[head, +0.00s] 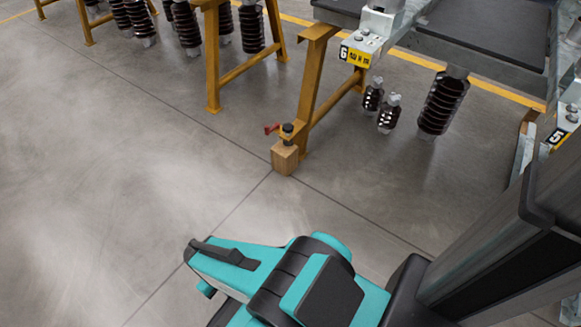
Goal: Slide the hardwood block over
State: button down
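The hardwood block (285,160) is a small light-brown wooden cube on the grey concrete floor, near the picture's middle. It stands at the foot of a yellow steel trestle leg (311,85). A dark round screw foot (287,131) with a red lever (271,128) sits directly above the block; I cannot tell whether it presses on it. Teal and black parts of my own body fill the bottom of the view, well short of the block. I cannot make out my gripper's fingers in this view.
Yellow trestles (212,60) and several brown ribbed insulators (443,102) stand along the back. A grey steel frame (480,62) with label 6 (355,56) overhangs at upper right. The floor left of the block (120,150) is clear. A yellow line (415,62) crosses behind.

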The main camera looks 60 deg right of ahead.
aim_at(284, 159)
jog(key=z, duration=1)
jog(key=k, duration=0.9)
jog(key=u, duration=0.9)
jog(key=i, duration=1)
jog(key=u, duration=0.05)
